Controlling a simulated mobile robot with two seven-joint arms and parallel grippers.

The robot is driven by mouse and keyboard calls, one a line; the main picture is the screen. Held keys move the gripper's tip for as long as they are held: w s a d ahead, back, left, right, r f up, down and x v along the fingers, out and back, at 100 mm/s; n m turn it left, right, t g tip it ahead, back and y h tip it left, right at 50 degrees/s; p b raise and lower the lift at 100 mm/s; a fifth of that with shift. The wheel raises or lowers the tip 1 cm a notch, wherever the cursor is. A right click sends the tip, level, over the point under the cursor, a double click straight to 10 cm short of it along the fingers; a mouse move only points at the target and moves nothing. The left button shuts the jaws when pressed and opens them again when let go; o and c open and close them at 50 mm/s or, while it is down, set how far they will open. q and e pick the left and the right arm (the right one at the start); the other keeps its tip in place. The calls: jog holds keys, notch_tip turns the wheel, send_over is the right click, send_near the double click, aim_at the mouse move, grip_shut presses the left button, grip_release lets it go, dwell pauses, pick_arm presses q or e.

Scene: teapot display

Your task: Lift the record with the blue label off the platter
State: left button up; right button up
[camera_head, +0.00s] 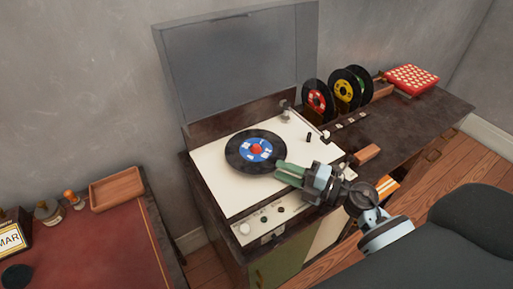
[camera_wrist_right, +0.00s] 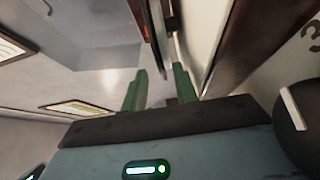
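The record with the blue label (camera_head: 243,160) lies flat on the turntable of the white-topped record player (camera_head: 215,180). It has a red centre and hides the platter beneath it. My right gripper (camera_head: 279,171) reaches in from the right, with its green fingertips at the record's right edge. In the right wrist view its two green fingers (camera_wrist_right: 159,80) stand apart. A thin dark disc edge (camera_wrist_right: 158,45) shows edge-on between and beyond the tips; I cannot tell whether either finger touches it. My left gripper is not in view.
The raised lid (camera_head: 235,60) stands behind the player. The tonearm (camera_head: 305,122) is at the deck's right. Upright records (camera_head: 345,90) and a red box (camera_head: 412,78) stand on the right counter. A desk with a wooden tray (camera_head: 116,188) is at left.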

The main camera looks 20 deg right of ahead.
jog(key=shift+w+a, duration=0.2)
jog(key=shift+w, duration=0.05)
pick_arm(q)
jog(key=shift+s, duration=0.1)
pick_arm(e)
jog(key=shift+c, duration=0.3)
grip_shut()
jog(key=shift+r, duration=0.15)
jog(key=shift+r, duration=0.6)
notch_tip(320, 180, up, 3)
jog(key=shift+f+p, duration=0.1)
jog(key=shift+p, duration=0.45)
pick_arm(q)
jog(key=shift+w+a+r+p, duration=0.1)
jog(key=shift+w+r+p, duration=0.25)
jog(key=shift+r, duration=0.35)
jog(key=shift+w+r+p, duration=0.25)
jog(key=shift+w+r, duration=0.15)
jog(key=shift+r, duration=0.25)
pick_arm(e)
jog(key=s+a, duration=0.9)
jog(key=s, duration=0.4)
jog(key=shift+s+r, duration=0.15)
jog(key=shift+r, duration=0.2)
